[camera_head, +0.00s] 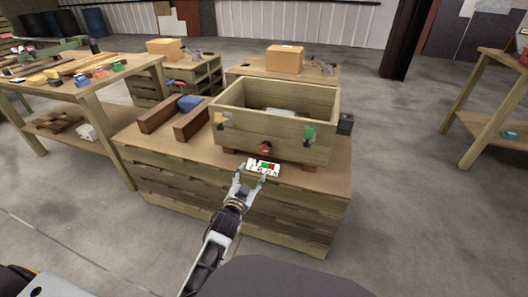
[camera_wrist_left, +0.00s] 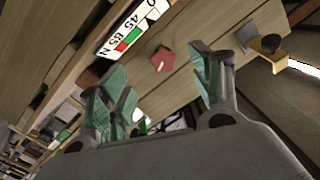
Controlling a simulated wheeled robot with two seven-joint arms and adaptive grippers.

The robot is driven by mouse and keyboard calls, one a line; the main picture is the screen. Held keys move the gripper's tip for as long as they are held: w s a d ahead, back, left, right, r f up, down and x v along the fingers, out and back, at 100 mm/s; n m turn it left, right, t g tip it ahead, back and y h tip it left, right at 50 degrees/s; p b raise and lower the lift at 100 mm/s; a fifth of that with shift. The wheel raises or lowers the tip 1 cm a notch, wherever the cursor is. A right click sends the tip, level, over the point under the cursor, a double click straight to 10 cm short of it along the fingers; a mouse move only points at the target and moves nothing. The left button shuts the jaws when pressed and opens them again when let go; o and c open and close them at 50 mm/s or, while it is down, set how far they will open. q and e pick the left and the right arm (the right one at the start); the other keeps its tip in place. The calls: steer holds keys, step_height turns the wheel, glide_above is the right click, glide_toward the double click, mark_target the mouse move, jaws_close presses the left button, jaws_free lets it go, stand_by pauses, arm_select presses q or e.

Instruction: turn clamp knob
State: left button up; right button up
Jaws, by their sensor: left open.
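A red knob (camera_head: 264,149) sits low in the middle of the front wall of an open wooden box (camera_head: 285,128). In the left wrist view, the red knob (camera_wrist_left: 162,59) looks lobed, against the wooden front. A white label (camera_head: 264,167) with red and green patches lies below the knob; its printed characters show in the left wrist view (camera_wrist_left: 130,32). My left gripper (camera_head: 250,177) is open and empty in front of the label, apart from the knob. In the left wrist view, its greenish fingers (camera_wrist_left: 160,86) are spread, with the knob beyond them. My right gripper is out of view.
The box stands on a wooden workbench (camera_head: 170,148). The floor to the right is clear.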

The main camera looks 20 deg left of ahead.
arm_select(q)
steer(key=shift+d+r+n+t+h, duration=0.15)
steer(key=shift+r+n, duration=0.1)
steer(key=shift+n, duration=0.55)
steer(key=shift+d+r+n+t+h, duration=0.1)
steer(key=shift+r+n+h, duration=0.15)
steer(key=shift+n, duration=0.55)
steer(key=shift+d+r+n+t+h, duration=0.1)
steer(key=shift+r+n, duration=0.2)
steer(key=shift+n, duration=0.5)
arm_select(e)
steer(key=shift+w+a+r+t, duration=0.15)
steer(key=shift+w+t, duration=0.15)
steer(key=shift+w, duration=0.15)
arm_select(q)
steer(key=shift+w, duration=0.2)
